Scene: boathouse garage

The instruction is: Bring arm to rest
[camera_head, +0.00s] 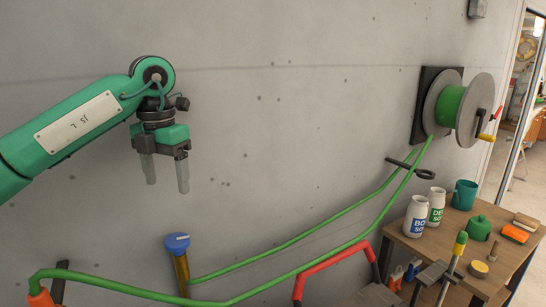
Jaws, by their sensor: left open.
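My left arm, green with a white label plate, reaches in from the left. Its gripper (167,172) hangs fingers down in front of the grey wall. The two grey fingers are apart with nothing between them, so it is open and empty. It is above and a little left of a blue-topped brass pipe (180,265) and touches nothing that I can see. My right gripper is not in view.
A green hose (330,250) runs along the wall from a wall-mounted reel (456,108) to the lower left. A wooden table (448,252) at right holds white bottles (416,215), a teal mug (464,194) and small items. A red bar (335,263) stands low in the middle. The upper middle is clear.

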